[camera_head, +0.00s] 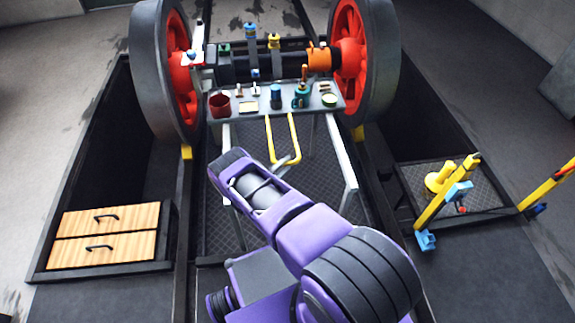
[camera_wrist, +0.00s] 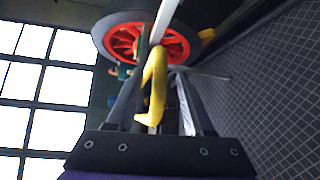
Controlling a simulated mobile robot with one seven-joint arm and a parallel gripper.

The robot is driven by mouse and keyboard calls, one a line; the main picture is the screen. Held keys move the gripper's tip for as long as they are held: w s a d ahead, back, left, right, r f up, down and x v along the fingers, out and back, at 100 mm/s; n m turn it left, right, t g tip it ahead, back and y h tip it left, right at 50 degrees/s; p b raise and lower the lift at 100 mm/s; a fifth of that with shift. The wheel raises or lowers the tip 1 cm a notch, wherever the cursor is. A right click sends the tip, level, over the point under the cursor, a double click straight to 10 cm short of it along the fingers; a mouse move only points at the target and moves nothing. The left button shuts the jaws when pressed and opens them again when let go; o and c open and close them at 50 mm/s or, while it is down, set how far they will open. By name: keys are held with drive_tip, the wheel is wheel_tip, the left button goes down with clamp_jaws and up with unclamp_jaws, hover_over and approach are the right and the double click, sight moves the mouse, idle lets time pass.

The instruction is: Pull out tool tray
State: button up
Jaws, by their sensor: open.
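The tool tray (camera_head: 240,118) is a grey flat tray under the axle, between the two big wheels, carrying several small items. A yellow U-shaped handle (camera_head: 296,132) hangs from its front edge toward me. My gripper (camera_head: 289,160) is at the lower end of this handle, partly hidden by my purple wrist. In the wrist view the yellow handle (camera_wrist: 155,92) shows between the two dark fingers of my gripper (camera_wrist: 158,82), which are apart. I cannot tell whether either finger touches it.
Big red-spoked wheels (camera_head: 352,50) flank the tray. A wooden drawer unit (camera_head: 105,235) stands at lower left. A yellow and blue fixture (camera_head: 446,195) stands on a plate at right. Pale tray legs (camera_head: 342,165) stand near my arm. Dark patterned floor lies below.

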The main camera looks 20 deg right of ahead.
drive_tip(key=shift+x, duration=0.85)
clamp_jaws()
idle(0.8)
